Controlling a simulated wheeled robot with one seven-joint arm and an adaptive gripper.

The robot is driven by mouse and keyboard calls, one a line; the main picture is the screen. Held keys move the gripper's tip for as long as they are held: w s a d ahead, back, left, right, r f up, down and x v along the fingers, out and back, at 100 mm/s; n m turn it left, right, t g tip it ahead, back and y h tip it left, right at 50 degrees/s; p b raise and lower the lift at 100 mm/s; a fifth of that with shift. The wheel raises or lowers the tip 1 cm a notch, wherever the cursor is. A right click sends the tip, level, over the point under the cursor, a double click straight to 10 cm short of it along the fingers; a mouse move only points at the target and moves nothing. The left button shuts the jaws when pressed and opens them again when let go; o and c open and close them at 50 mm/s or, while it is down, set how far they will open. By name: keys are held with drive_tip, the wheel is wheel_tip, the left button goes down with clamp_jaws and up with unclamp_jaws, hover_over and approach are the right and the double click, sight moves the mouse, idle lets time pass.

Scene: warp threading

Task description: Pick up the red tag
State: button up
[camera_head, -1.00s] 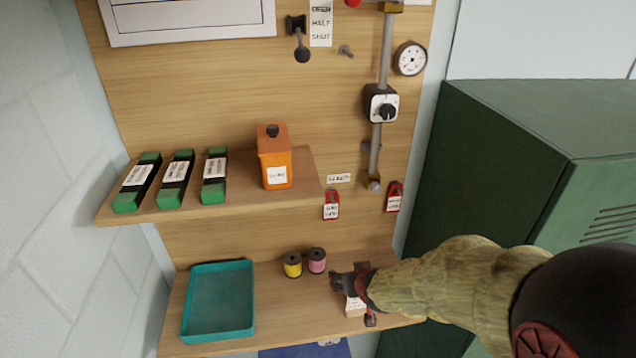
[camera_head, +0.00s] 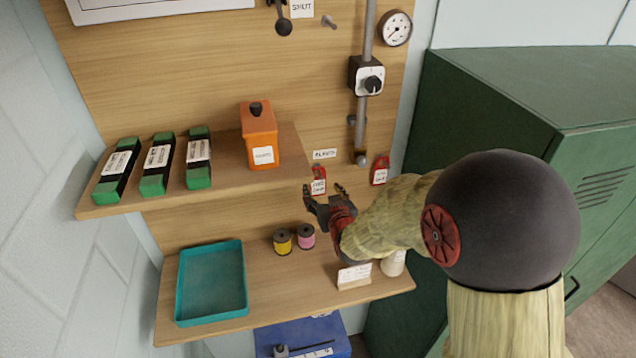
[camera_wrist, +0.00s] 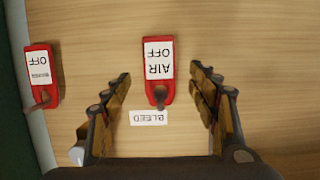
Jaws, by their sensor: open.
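A red tag (camera_head: 318,186) with a white label hangs on the wooden board below the upper shelf. In the wrist view this red tag (camera_wrist: 159,85) reads "AIR OFF" upside down and hangs on a small dark peg. A second red tag (camera_head: 380,170) hangs to its right, and in the wrist view it (camera_wrist: 41,75) is at the left edge, outside the fingers. My gripper (camera_head: 324,192) is open and empty in front of the first tag. In the wrist view the fingers (camera_wrist: 161,84) stand on either side of that tag, apart from it.
A "BLEED" label (camera_wrist: 148,117) is by the tag's peg. The upper shelf (camera_head: 225,185) ends just left of my gripper. Below are yellow (camera_head: 282,241) and pink (camera_head: 306,236) spools, a teal tray (camera_head: 244,285) and a card block (camera_head: 354,276). A green locker (camera_head: 475,105) stands right.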

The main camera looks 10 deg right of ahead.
sight(318, 185)
drive_tip(key=shift+f+p+x, duration=0.2)
drive_tip(key=shift+p+x, duration=0.35)
drive_tip(key=shift+x, duration=1.5)
drive_tip(key=c, duration=1)
